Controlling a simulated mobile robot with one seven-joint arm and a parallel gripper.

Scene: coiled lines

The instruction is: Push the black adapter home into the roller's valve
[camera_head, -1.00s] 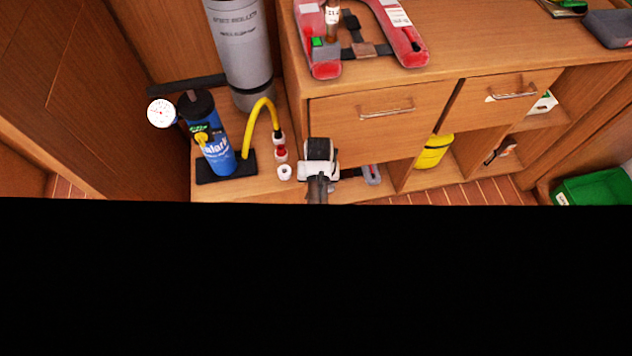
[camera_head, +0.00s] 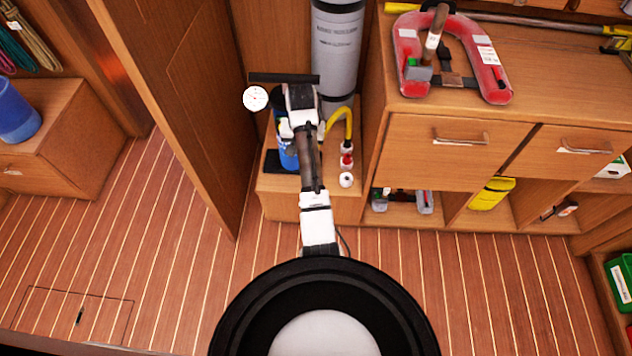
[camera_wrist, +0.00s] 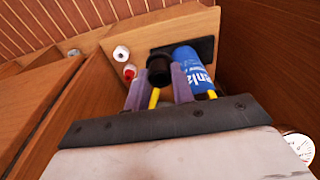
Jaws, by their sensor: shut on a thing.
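The grey roller (camera_head: 338,45) stands upright on the low bench in the head view; I cannot make out its valve. My gripper (camera_wrist: 160,85) is shut on a short black cylindrical piece, which looks like the black adapter (camera_wrist: 160,66), in the wrist view. A bit of yellow hose (camera_wrist: 155,98) shows just under it. In the head view my gripper is over the blue pump (camera_head: 285,152), left of and in front of the roller, and hides much of the pump. The yellow hose (camera_head: 346,112) arches to the pump's right.
A white gauge (camera_head: 256,98) is left of my gripper. White and red fittings (camera_head: 347,160) stand in a row on the bench (camera_head: 270,205). The floor in front is clear.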

